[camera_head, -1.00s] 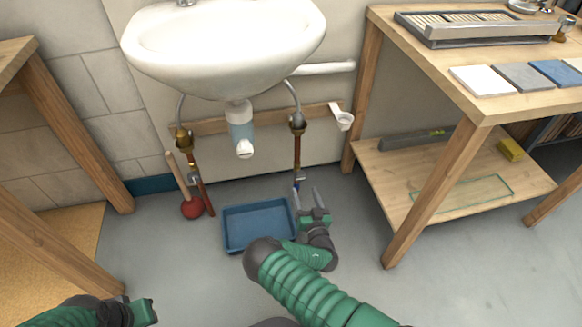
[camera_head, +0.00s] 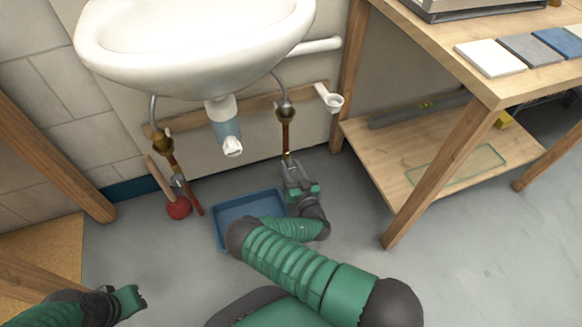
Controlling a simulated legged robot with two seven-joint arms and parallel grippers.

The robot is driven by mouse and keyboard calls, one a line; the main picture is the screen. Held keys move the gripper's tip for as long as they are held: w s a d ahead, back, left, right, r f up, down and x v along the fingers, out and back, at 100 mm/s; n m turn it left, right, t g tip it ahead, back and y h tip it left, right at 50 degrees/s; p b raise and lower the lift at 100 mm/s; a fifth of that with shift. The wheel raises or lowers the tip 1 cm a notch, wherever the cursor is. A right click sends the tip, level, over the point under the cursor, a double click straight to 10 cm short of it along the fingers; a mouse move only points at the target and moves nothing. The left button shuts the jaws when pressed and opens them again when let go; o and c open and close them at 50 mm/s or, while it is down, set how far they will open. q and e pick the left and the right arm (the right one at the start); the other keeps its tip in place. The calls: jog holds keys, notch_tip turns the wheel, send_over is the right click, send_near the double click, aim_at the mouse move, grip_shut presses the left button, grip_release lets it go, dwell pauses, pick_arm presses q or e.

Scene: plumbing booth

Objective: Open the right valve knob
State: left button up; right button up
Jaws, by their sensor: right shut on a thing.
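The right copper supply pipe (camera_head: 285,137) runs down the wall under the white sink (camera_head: 195,50), with a brass fitting (camera_head: 285,111) at its top. My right gripper (camera_head: 291,168) is at the lower end of this pipe, its fingers shut around the place of the right valve knob. The knob itself is hidden by the fingers. The left pipe's valve (camera_head: 178,181) shows at the left, beside the plunger. My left gripper (camera_head: 135,300) is low at the left, away from the pipes; its finger opening is unclear.
A blue tray (camera_head: 222,236) lies on the floor below the sink, close to my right arm. A red plunger (camera_head: 178,208) stands at the left. A wooden workbench (camera_head: 440,60) with a low shelf is at the right. Open floor lies between.

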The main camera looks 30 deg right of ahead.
grip_shut()
jog(key=n+p, duration=0.2)
jog(key=n, duration=0.1)
jog(key=shift+r, duration=0.15)
jog(key=n+p, duration=0.1)
jog(key=n, duration=0.2)
jog(key=shift+n, duration=0.4)
jog(key=n+p, duration=0.1)
jog(key=n, duration=0.4)
jog(key=shift+f, duration=0.2)
jog(key=n, duration=0.5)
jog(key=shift+a+f+n, duration=0.1)
jog(key=shift+n, duration=0.2)
